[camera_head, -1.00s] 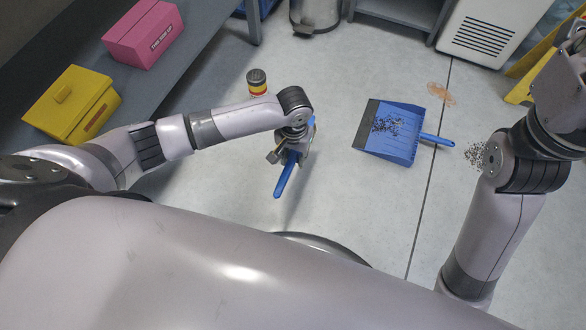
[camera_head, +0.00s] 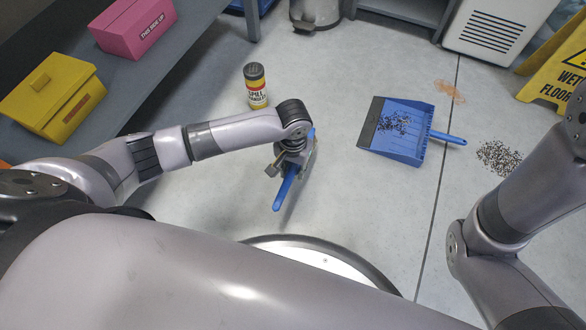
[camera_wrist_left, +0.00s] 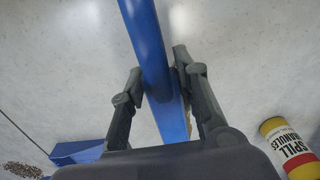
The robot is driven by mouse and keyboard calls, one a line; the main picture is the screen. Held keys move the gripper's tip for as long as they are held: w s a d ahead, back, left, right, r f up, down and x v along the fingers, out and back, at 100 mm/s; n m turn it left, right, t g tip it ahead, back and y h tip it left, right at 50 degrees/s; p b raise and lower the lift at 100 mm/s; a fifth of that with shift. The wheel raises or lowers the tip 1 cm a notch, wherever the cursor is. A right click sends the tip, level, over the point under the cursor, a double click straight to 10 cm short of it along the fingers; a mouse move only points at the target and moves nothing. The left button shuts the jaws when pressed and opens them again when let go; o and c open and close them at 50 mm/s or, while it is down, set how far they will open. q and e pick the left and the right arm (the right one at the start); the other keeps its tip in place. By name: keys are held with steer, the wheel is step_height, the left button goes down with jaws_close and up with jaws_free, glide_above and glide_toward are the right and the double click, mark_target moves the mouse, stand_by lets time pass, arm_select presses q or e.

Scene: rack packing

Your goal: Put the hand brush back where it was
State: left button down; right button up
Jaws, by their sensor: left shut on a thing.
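The hand brush (camera_head: 286,188) has a blue handle that sticks out below my left gripper (camera_head: 292,160) in the head view. My left gripper is shut on it and holds it over the floor. In the left wrist view the blue handle (camera_wrist_left: 150,55) runs between the two fingers of the left gripper (camera_wrist_left: 155,85). The bristles are mostly hidden by the gripper. My right arm shows at the right edge of the head view, but its gripper is out of the picture.
A blue dustpan (camera_head: 405,148) with dark granules lies right of the brush. More granules (camera_head: 498,157) lie beyond its handle. A spill granules can (camera_head: 256,88) stands behind my left forearm. A yellow box (camera_head: 45,100) and pink box (camera_head: 135,30) sit on the grey shelf. A wet floor sign (camera_head: 560,75) stands far right.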

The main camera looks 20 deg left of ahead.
arm_select(q)
steer(key=shift+f, duration=0.5)
steer(key=shift+f+b, duration=0.3)
steer(key=shift+f, duration=1.75)
steer(key=shift+f, duration=0.6)
steer(key=c, duration=1.2)
jaws_free()
steer(key=shift+o, duration=0.2)
